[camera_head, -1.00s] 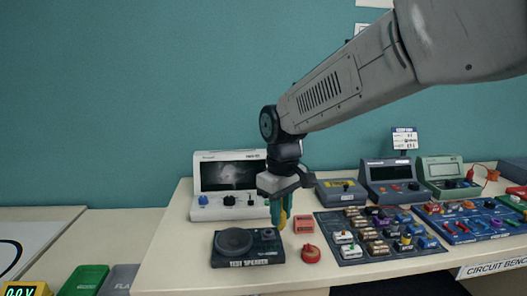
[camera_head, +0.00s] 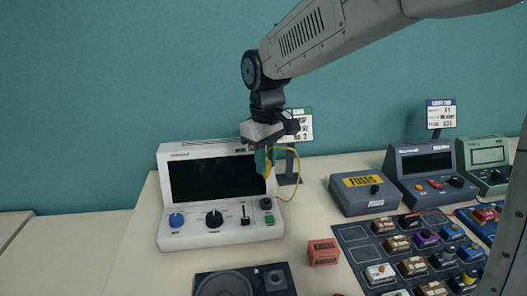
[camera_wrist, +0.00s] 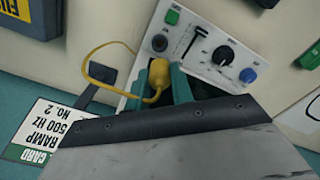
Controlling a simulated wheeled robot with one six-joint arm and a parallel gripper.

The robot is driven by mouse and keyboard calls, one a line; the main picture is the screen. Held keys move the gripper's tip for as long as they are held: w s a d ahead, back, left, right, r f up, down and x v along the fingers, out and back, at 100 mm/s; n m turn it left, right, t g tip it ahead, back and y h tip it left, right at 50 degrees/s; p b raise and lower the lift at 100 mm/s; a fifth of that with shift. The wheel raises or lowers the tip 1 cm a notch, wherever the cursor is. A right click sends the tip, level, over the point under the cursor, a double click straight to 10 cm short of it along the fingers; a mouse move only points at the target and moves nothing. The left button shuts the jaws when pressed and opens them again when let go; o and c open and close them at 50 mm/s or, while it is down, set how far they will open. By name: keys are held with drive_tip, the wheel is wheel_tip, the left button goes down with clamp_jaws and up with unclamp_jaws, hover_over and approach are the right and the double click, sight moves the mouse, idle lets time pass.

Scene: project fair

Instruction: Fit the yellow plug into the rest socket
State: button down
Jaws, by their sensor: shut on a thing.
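My gripper (camera_head: 262,166) is shut on the yellow plug (camera_head: 268,168), held in the air in front of the white console (camera_head: 220,237), over the right part of its dark screen. In the wrist view the yellow plug (camera_wrist: 158,74) sits between the teal fingers (camera_wrist: 158,92), with its lower part hidden. A yellow cord (camera_wrist: 118,46) loops from it toward the console's side. The console's panel has a green piece (camera_head: 266,203) and a dark round socket (camera_head: 269,219) at its right end. I cannot tell whether this is the rest socket.
A card stand (camera_head: 290,168) stands close to the right of the console, behind the cord loop. The fuses box (camera_head: 364,195) is farther right. The test speaker (camera_head: 244,284) and a red block (camera_head: 323,252) are in front. Bare table lies left of the console.

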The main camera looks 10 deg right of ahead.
drive_tip(key=shift+f, duration=3.45)
drive_tip(key=shift+d+f, duration=0.1)
drive_tip(key=shift+f, duration=0.85)
drive_tip(key=c, duration=0.7)
unclamp_jaws()
drive_tip(key=shift+o, duration=0.2)
drive_tip(key=shift+r, duration=0.1)
drive_tip(key=shift+s+r, duration=0.1)
drive_tip(key=shift+r, duration=3.8)
